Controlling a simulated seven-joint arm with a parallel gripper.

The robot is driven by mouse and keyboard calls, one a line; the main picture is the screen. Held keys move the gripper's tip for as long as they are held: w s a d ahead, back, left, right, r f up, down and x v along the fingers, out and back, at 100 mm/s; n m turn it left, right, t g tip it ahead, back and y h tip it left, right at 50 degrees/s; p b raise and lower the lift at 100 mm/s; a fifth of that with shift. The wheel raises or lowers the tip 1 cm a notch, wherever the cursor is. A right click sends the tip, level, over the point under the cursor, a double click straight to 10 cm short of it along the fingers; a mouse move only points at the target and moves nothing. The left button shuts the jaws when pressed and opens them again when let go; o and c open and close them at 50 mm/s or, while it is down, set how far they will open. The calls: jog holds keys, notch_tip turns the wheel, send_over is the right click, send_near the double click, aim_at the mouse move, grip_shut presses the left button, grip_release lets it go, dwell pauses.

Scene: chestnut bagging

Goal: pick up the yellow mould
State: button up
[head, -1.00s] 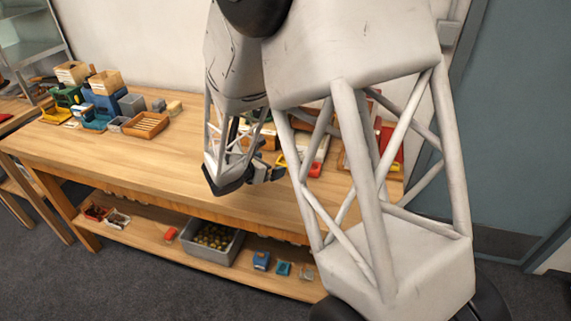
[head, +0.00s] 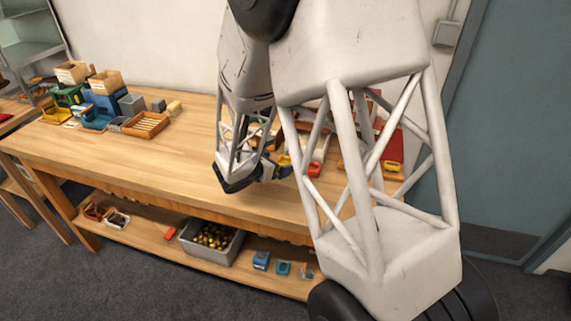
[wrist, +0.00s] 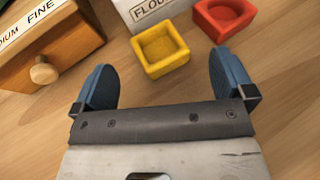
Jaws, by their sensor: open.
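In the head view the mould (head: 284,161) shows as a small yellow patch beside my gripper (head: 277,172), partly hidden by my arm.
A red mould (wrist: 224,17) stands right of the yellow one. A white box lettered "FLOU" (wrist: 150,12) is close behind. A wooden drawer box (wrist: 50,45) with a round knob is at the left. Blue and wooden containers crowd the table's far left (head: 100,100); the table's middle (head: 180,150) is clear.

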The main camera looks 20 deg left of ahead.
aim_at(286, 161)
jog(key=shift+x, duration=1.95)
jog(key=c, duration=1.2)
